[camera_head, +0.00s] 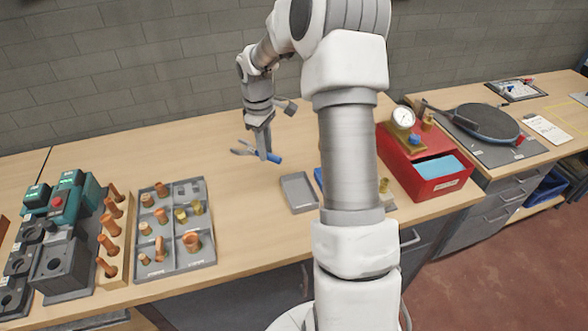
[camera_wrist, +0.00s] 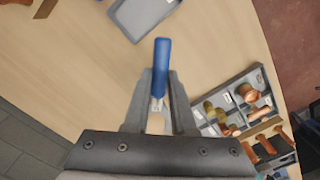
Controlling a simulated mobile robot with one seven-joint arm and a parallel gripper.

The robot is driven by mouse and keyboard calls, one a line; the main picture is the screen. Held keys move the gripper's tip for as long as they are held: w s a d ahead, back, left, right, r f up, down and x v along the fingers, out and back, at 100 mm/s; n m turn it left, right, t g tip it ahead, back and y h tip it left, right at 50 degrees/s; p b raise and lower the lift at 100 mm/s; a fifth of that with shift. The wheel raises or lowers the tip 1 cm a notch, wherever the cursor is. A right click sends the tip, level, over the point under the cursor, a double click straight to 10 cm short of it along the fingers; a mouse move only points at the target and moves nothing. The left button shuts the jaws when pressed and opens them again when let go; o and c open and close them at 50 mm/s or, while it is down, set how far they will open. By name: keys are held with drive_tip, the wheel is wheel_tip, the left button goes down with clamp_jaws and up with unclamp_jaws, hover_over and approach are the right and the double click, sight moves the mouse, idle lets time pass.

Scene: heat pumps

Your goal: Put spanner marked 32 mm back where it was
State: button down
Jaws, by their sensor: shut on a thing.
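My gripper is shut on the spanner. No size mark is readable. Whether the spanner touches the bench is unclear.
An empty grey tray (camera_head: 298,192) lies to the right, also in the wrist view (camera_wrist: 143,14). A compartment tray (camera_head: 175,258) with copper and brass fittings is at front left. A red box (camera_head: 428,165) stands right of my arm. The bench middle (camera_head: 240,200) is clear.

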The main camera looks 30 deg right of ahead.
drive_tip(key=s+d+f+n+b, duration=0.15)
drive_tip(key=d+n, duration=0.25)
drive_tip(key=d, duration=0.7)
drive_tip(key=s+d+f+n+b, duration=0.1)
drive_tip(key=s+d+f+n, duration=0.3)
drive_tip(key=d, duration=0.7)
hover_over(303, 164)
drive_tip(key=shift+n+h, duration=0.4)
drive_tip(key=f, duration=0.5)
drive_tip(key=shift+a+f+p, duration=0.15)
drive_tip(key=shift+a+p, duration=0.15)
drive_tip(key=shift+p, duration=0.1)
drive_tip(key=shift+f, duration=2.15)
drive_tip(key=c, duration=0.7)
unclamp_jaws()
drive_tip(key=shift+c, duration=0.2)
